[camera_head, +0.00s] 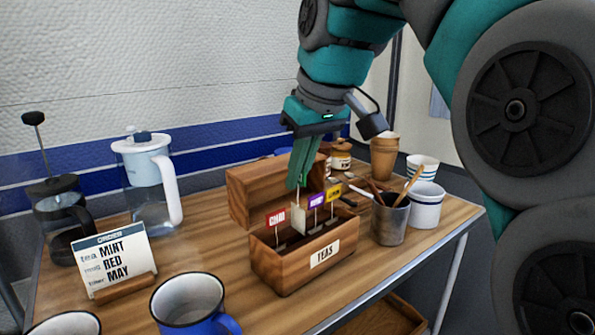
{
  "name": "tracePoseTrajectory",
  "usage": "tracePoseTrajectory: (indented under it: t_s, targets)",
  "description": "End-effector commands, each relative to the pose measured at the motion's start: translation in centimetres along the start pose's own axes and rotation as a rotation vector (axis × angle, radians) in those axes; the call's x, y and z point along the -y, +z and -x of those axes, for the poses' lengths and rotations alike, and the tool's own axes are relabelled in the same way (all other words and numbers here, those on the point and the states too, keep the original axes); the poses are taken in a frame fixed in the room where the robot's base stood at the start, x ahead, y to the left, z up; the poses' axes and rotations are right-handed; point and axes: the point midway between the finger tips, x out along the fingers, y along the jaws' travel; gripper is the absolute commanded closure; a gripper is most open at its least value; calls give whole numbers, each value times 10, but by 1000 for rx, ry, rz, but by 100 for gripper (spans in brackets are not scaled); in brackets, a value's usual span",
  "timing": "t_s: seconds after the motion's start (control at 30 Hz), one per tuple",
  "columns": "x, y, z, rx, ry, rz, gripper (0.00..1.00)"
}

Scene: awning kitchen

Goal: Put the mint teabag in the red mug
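My gripper (299,181) points down above the wooden tea box (297,274), marked TEAS. Its fingers look shut on the top of a teabag (298,220). A thin string runs from the fingertips to the pale bag, which hangs upright at the box's opening. I cannot tell whether its lower edge is clear of the box. The held tag is hidden by the fingers, so its name cannot be read. Red CHAI (277,217), purple (316,201) and yellow (334,194) tags stand in the box. No red mug shows in this view.
A blue mug (222,324) stands at the front, with another mug (70,324) at lower left. An order card (118,257) reads MINT, RED, MAY. A utensil cup (389,220) and white mugs (427,203) stand right of the box. A French press (62,225) and a pitcher (150,190) stand left.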

Motion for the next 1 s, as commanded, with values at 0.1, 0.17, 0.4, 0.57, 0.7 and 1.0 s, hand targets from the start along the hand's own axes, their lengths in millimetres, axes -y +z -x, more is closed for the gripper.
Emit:
tracePoseTrajectory:
  t_s: [0.1, 0.17, 0.4, 0.57, 0.7, 1.0]
  targets:
    - [0, 2, -4, 0, 0, 0, 100]
    - [0, 2, -5, 0, 0, 0, 100]
    - [0, 4, -11, 0, 0, 0, 100]
    - [0, 4, -11, 0, 0, 0, 92]
    - [0, 4, -11, 0, 0, 0, 76]
    - [0, 4, -11, 0, 0, 0, 67]
